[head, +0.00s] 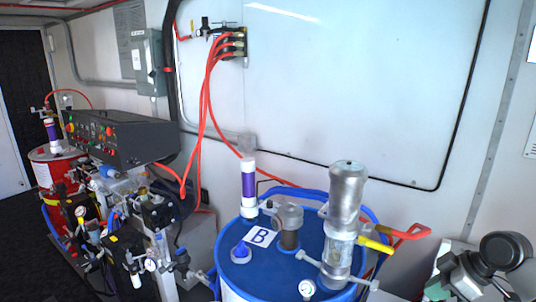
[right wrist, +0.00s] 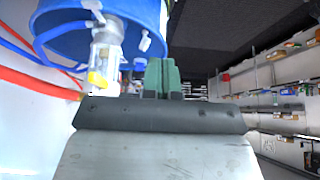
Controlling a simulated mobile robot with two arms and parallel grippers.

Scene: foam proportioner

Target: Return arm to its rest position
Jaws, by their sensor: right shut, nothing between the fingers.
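My right arm shows at the bottom right of the head view, folded beside the wall. Its gripper (head: 438,288) has green fingers and is partly cut off by the bottom edge. In the right wrist view the green fingers (right wrist: 162,77) are closed together with nothing between them. The gripper is to the right of the blue drum (head: 228,262) marked B and apart from it. The drum also shows at the upper left of the right wrist view (right wrist: 60,22). My left gripper is not in view.
A metal pump (head: 342,215) with a yellow-handled valve (head: 375,245) and red hose stands on the drum, near my right arm. A control console (head: 120,137) and a red drum (head: 58,165) are at left. Shelves (right wrist: 280,75) show right in the wrist view.

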